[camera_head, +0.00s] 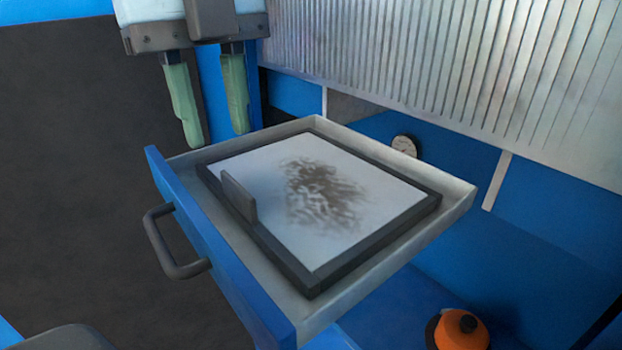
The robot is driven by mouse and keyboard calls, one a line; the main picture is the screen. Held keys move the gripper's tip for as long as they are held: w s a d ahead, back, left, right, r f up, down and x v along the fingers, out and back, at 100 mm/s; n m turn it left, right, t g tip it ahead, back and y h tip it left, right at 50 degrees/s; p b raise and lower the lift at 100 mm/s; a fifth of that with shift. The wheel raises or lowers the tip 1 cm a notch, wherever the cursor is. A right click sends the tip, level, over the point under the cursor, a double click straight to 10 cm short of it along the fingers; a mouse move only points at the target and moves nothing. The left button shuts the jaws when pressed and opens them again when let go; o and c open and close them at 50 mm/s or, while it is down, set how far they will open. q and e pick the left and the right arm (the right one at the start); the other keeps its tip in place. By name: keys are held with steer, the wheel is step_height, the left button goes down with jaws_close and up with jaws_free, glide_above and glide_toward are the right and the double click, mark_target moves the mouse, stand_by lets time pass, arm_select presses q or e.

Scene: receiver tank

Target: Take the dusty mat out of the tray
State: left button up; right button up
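The dusty mat (270,215) lies flat in the pulled-out tray (450,192). It has a pale panel with a brown-grey smudge, a dark frame, and a small upright grey tab (240,197) on its near left edge. The tray has pale grey walls and a blue front with a dark bar handle (172,250). My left gripper (213,132) hangs at the upper left with its two green fingers pointing down. It is open and empty, beyond the tray's far left corner and apart from the mat. My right gripper is out of view.
A ribbed metal wall (450,70) rises behind the tray. A round gauge (405,146) sits on the blue housing just past the tray's far edge. An orange knob (460,328) is at the lower right. Dark floor is open to the left.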

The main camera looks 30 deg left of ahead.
mark_target(236, 182)
arm_select(q)
steer(key=shift+w+d+f, duration=0.1)
steer(key=shift+f, duration=1.05)
steer(key=shift+d+f, duration=0.15)
steer(key=shift+f, duration=0.15)
steer(key=f, duration=0.4)
steer(key=shift+d, duration=0.4)
steer(key=shift+f, duration=0.15)
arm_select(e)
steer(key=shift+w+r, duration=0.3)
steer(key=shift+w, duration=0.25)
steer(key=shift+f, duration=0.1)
arm_select(q)
jaws_close()
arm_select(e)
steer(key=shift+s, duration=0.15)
